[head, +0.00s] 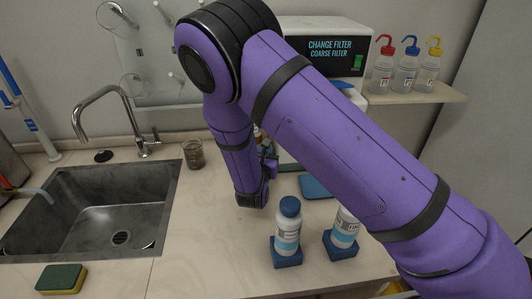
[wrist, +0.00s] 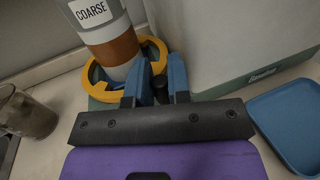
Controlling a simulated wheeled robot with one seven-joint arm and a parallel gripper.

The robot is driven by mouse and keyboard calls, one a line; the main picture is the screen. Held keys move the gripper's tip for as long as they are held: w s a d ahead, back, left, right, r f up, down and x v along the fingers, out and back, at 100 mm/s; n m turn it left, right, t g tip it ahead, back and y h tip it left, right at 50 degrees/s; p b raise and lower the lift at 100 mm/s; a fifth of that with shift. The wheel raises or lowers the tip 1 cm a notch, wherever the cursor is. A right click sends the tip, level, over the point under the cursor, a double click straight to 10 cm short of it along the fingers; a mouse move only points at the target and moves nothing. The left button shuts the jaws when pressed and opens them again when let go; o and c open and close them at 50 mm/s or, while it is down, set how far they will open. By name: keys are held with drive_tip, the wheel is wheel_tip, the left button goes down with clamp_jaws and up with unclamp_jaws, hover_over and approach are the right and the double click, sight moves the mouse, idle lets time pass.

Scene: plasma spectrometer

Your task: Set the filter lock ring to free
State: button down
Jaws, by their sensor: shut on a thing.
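In the wrist view the yellow filter lock ring (wrist: 94,82) circles the base of the filter housing (wrist: 117,50), which is white with a brown band and the label COARSE. My gripper (wrist: 159,78) is at the ring's near right side, its two blue fingers shut on a small dark knob (wrist: 158,84). The fingers hide part of the ring, and I cannot see any free or lock marks. In the head view my arm covers the ring, and only a little of my gripper (head: 269,166) shows.
The spectrometer's screen (head: 328,48) reads CHANGE FILTER, COARSE FILTER. Its pale body (wrist: 215,40) rises close right of my fingers. A glass beaker (wrist: 25,115) stands left and a blue tray (wrist: 290,125) lies right. Two bottles in blue holders (head: 287,225) stand in front; a sink (head: 95,205) is left.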

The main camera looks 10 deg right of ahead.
drive_tip(key=shift+s+a, duration=0.1)
drive_tip(key=shift+a, duration=0.05)
drive_tip(key=a+m+g+h, duration=0.6)
drive_tip(key=m+h, duration=0.1)
drive_tip(key=h, duration=0.2)
drive_tip(key=shift+g, duration=0.3)
drive_tip(key=shift+a, duration=0.15)
idle(0.3)
drive_tip(key=c, duration=1.3)
unclamp_jaws()
drive_tip(key=shift+c, duration=0.2)
drive_tip(key=v, duration=1)
drive_tip(key=shift+s+a, duration=0.15)
drive_tip(key=shift+a, duration=0.2)
